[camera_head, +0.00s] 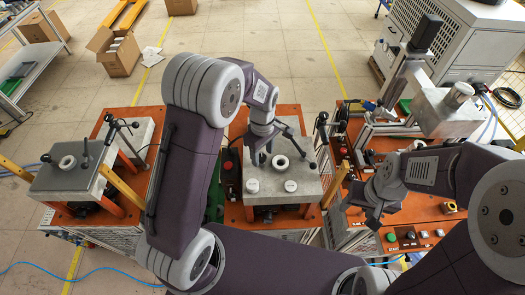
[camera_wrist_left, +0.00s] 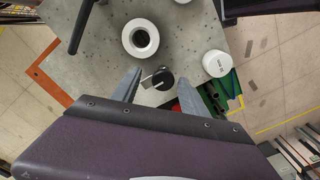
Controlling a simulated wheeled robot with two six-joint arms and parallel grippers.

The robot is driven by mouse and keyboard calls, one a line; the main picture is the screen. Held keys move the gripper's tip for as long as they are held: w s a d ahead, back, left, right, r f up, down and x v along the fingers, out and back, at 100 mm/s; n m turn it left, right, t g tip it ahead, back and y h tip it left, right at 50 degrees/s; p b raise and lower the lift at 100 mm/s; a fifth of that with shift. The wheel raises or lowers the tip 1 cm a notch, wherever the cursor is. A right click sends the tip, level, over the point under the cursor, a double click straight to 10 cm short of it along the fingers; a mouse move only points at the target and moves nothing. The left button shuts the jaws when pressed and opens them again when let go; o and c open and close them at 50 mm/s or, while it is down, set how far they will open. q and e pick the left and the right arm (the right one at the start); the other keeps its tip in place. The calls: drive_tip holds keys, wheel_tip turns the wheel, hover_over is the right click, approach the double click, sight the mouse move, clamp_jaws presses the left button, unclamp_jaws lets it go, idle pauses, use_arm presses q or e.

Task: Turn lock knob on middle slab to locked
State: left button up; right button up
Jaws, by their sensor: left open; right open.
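The grey middle slab (camera_head: 315,188) sits on an orange stand and shows large in the left wrist view (camera_wrist_left: 190,30). My left gripper (camera_head: 262,158) is low over the slab's left part. In the left wrist view its open fingers (camera_wrist_left: 158,77) are on either side of the black lock knob (camera_wrist_left: 163,80), which has a small light pointer at its left. I cannot tell whether the fingers touch it. In the head view the gripper mostly hides the knob. My right gripper (camera_head: 371,214) is open and empty over the right-hand orange table, away from the slab.
A white ring (camera_head: 280,163) and white round caps (camera_head: 290,186) are on the middle slab near my left gripper. Another grey slab (camera_head: 45,180) stands at left; a metal machine (camera_head: 445,112) is at right.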

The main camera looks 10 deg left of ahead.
use_arm(q)
drive_tip(key=shift+s+r, duration=0.1)
drive_tip(key=shift+s, duration=0.15)
drive_tip(key=shift+s+a, duration=0.1)
drive_tip(key=c, duration=0.5)
clamp_jaws()
use_arm(e)
drive_tip(key=shift+s, duration=0.3)
use_arm(q)
drive_tip(key=shift+m, duration=0.3)
drive_tip(key=m, duration=0.3)
drive_tip(key=shift+m, duration=0.3)
drive_tip(key=m, duration=0.4)
drive_tip(key=shift+m, duration=0.3)
drive_tip(key=m, duration=0.4)
drive_tip(key=shift+m, duration=2.5)
use_arm(e)
drive_tip(key=shift+a+r, duration=0.1)
drive_tip(key=shift+r, duration=0.15)
